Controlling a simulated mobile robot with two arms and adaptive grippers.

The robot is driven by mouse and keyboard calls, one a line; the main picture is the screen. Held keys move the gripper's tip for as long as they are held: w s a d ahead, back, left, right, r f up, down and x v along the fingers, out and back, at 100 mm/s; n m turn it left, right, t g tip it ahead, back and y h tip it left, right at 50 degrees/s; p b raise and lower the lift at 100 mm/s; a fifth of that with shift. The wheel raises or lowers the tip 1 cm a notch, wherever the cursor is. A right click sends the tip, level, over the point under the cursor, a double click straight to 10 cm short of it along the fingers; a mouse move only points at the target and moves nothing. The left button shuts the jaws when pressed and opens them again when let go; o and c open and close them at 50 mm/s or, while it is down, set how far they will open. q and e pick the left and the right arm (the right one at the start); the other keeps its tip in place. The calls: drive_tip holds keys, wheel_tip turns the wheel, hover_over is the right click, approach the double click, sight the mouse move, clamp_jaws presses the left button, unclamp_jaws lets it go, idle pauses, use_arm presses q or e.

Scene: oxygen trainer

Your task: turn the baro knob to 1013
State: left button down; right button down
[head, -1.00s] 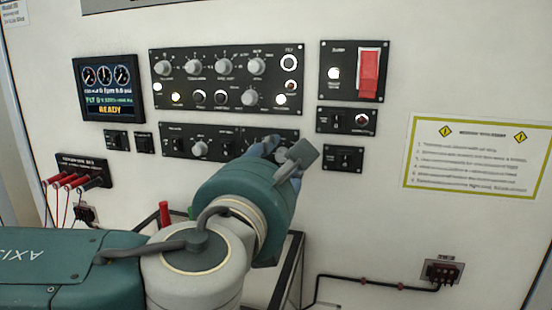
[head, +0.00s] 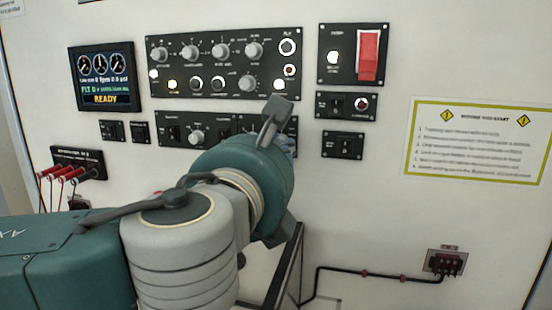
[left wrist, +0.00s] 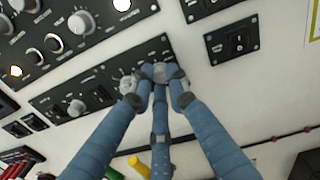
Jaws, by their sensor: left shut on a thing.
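The baro knob (left wrist: 160,71) appears to be the pale grey knob at the right end of the long lower black panel (head: 170,146). Its label and setting are too small to read. My left gripper (left wrist: 158,82) has blue fingers with grey tips closed around this knob, hiding much of it. In the head view the left gripper (head: 287,147) is mostly hidden behind my teal wrist, which also covers the panel's right part. Another pale knob (left wrist: 128,85) with dial marks sits close beside the left finger. My right gripper is in neither view.
The upper black panel (head: 212,68) has several knobs and lamps. The display (head: 105,78) reads READY. A red switch (head: 369,55) and small switch panels (head: 343,145) lie to the right. The wall below the notice (head: 475,142) is mostly clear.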

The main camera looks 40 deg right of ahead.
use_arm(q)
drive_tip(key=shift+w+a+r+n+b, duration=0.1)
drive_tip(key=shift+n+b, duration=1.7)
drive_tip(key=shift+n, duration=1.65)
drive_tip(key=shift+w+r+n+b, duration=0.1)
drive_tip(key=shift+n+b, duration=1.7)
drive_tip(key=shift+n, duration=1.65)
drive_tip(key=c, duration=1.8)
unclamp_jaws()
drive_tip(key=shift+o, duration=0.6)
drive_tip(key=shift+a+f, duration=0.1)
drive_tip(key=v, duration=1.2)
drive_tip(key=shift+a, duration=0.15)
